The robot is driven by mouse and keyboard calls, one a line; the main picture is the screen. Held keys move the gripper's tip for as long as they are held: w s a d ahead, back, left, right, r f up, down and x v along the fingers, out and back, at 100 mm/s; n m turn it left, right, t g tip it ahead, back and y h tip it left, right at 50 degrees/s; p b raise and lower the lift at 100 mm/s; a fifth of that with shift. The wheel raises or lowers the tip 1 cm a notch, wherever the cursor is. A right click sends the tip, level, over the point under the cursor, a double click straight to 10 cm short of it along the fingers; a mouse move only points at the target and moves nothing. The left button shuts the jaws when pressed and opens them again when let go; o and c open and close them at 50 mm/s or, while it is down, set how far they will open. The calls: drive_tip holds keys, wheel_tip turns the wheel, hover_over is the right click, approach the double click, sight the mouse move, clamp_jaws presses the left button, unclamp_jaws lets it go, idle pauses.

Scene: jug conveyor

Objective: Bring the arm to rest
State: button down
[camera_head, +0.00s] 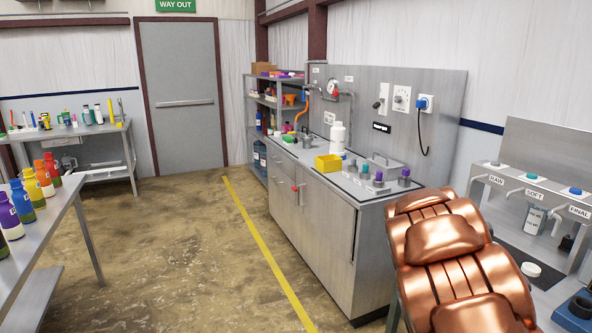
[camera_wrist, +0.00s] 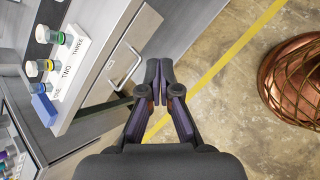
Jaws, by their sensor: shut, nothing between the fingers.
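My gripper (camera_wrist: 159,82) shows in the wrist view with its dark fingertips together and nothing between them. It hangs above the concrete floor beside the front of a grey cabinet (camera_wrist: 125,62). In the head view my copper-coloured arm fills the lower right, and my gripper is not visible there.
In the head view a grey workbench (camera_head: 320,225) holds a white jug (camera_head: 337,138) and a yellow bin (camera_head: 328,163). A left table (camera_head: 40,238) carries coloured bottles. A tap station (camera_head: 540,190) stands at right. The floor (camera_head: 180,250) with a yellow line is clear.

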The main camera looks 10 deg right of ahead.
drive_tip(key=s+a+r+m+g+y, duration=0.1)
drive_tip(key=s+a+r+m+y, duration=0.2)
drive_tip(key=s+a, duration=2.6)
drive_tip(key=a+m+y, duration=0.3)
drive_tip(key=m+y, duration=0.2)
drive_tip(key=m, duration=0.2)
drive_tip(key=shift+a+r+m+g, duration=0.15)
drive_tip(key=shift+a+m+g, duration=0.1)
drive_tip(key=shift+m+g, duration=0.05)
